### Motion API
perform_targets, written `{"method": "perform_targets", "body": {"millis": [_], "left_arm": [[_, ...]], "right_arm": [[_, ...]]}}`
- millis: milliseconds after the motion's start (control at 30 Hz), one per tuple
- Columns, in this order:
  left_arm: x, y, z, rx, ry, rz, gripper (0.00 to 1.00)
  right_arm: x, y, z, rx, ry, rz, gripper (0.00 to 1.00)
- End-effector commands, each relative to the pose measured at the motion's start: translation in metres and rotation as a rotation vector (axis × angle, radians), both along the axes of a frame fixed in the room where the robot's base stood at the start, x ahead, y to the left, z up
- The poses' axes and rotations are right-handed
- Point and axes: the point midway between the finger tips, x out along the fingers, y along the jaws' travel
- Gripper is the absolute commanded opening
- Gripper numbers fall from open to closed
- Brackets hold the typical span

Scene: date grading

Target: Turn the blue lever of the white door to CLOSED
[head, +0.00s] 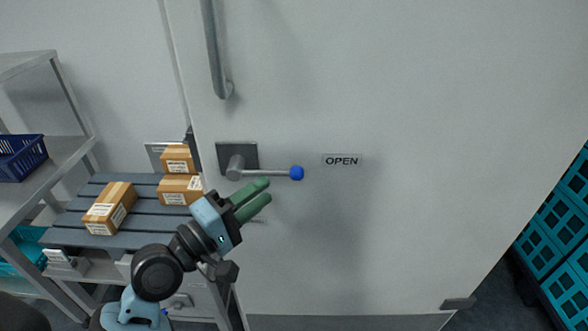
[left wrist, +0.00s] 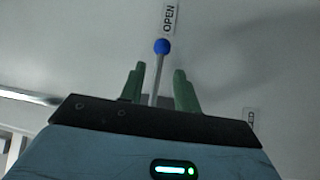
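The white door (head: 400,230) fills the middle of the head view. Its lever (head: 262,173) has a grey rod on a dark plate, ends in a blue ball (head: 297,173), and points right to the OPEN label (head: 341,160). My left gripper (head: 265,191) is open and empty, its green fingers just below the lever. In the left wrist view the rod shows between the two fingertips (left wrist: 160,80), with the blue ball (left wrist: 162,46) beyond them; contact cannot be told. A label ending in "ED" (left wrist: 251,120) is partly hidden there. My right gripper is not in view.
A vertical grey handle (head: 214,50) is above the lever. Left of the door, several cartons (head: 110,208) lie on a dark slatted surface (head: 75,222), beside a shelf rack (head: 65,155) with a blue basket (head: 20,157). Teal crates (head: 565,235) stand at right.

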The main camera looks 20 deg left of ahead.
Motion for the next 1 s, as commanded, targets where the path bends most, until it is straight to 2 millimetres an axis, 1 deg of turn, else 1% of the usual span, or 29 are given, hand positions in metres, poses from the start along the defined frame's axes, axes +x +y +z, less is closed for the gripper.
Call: {"method": "perform_targets", "body": {"millis": [167, 400, 600, 800, 1000], "left_arm": [[0.007, -0.004, 0.002, 0.000, -0.001, 0.002, 0.32], [0.037, -0.020, 0.008, 0.002, -0.002, 0.002, 0.32], [0.059, -0.033, 0.010, 0.003, -0.002, 0.002, 0.32], [0.067, -0.038, 0.010, 0.005, -0.001, 0.002, 0.32], [0.067, -0.038, 0.009, 0.006, 0.000, 0.002, 0.32]], "right_arm": [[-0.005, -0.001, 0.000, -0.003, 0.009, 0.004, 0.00], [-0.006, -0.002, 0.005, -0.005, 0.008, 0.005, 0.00], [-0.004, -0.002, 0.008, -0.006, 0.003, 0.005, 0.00], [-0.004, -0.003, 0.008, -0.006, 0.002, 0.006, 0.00], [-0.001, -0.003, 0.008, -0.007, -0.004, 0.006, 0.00]]}}
